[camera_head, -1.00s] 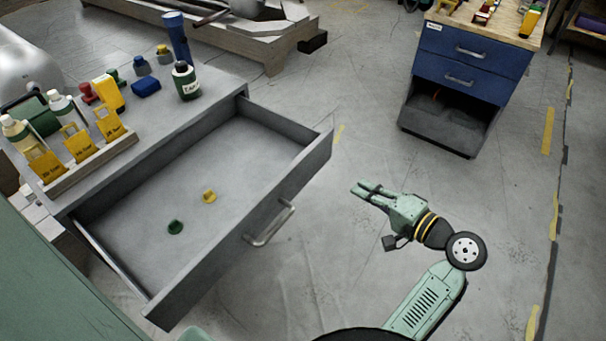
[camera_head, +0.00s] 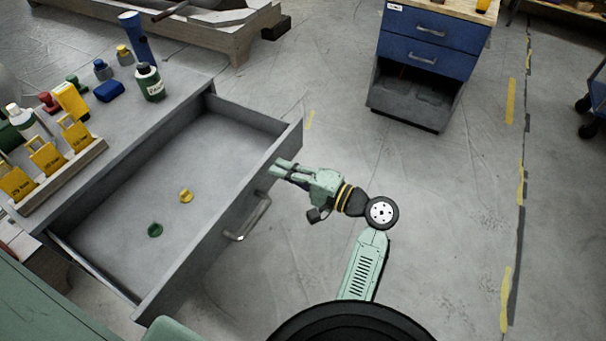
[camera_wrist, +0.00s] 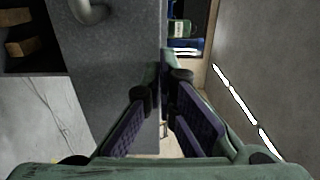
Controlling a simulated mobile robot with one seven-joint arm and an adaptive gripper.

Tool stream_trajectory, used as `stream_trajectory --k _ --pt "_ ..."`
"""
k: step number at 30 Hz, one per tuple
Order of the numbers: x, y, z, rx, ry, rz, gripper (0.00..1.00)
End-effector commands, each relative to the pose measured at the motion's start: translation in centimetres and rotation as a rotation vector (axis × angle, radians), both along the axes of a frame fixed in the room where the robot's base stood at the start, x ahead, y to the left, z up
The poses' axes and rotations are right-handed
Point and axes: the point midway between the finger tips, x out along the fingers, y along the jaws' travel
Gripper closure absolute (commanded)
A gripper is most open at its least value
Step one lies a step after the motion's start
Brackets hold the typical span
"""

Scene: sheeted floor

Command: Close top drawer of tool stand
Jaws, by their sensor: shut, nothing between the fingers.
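The grey tool stand's top drawer (camera_head: 120,228) is pulled far out in the head view. My gripper (camera_head: 277,168) is shut and empty at the front panel's far end, above the handle in the picture. The head view does not show clearly whether it touches. In the wrist view my fingers (camera_wrist: 166,75) are close to the grey front panel (camera_wrist: 115,70), with part of the handle (camera_wrist: 90,10) at the top.
The stand's top (camera_head: 185,100) carries bottles, yellow tags and small parts. A blue drawer cabinet (camera_head: 425,60) stands at the back right with an open lower bay. The floor (camera_head: 450,240) to the right of my arm is clear.

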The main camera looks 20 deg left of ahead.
Motion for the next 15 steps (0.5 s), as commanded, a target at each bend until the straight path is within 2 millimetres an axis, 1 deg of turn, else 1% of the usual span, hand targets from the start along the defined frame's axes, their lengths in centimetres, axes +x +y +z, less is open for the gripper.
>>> stream_trajectory --k 1,3,6,15 --pt "0.0 0.6 0.1 0.000 0.002 0.001 1.00" --pt "0.1 1.2 0.1 0.000 0.002 0.000 1.00" --pt "0.2 1.7 0.0 0.001 0.002 0.000 1.00" --pt "0.2 1.9 0.0 0.000 0.001 -0.001 1.00"
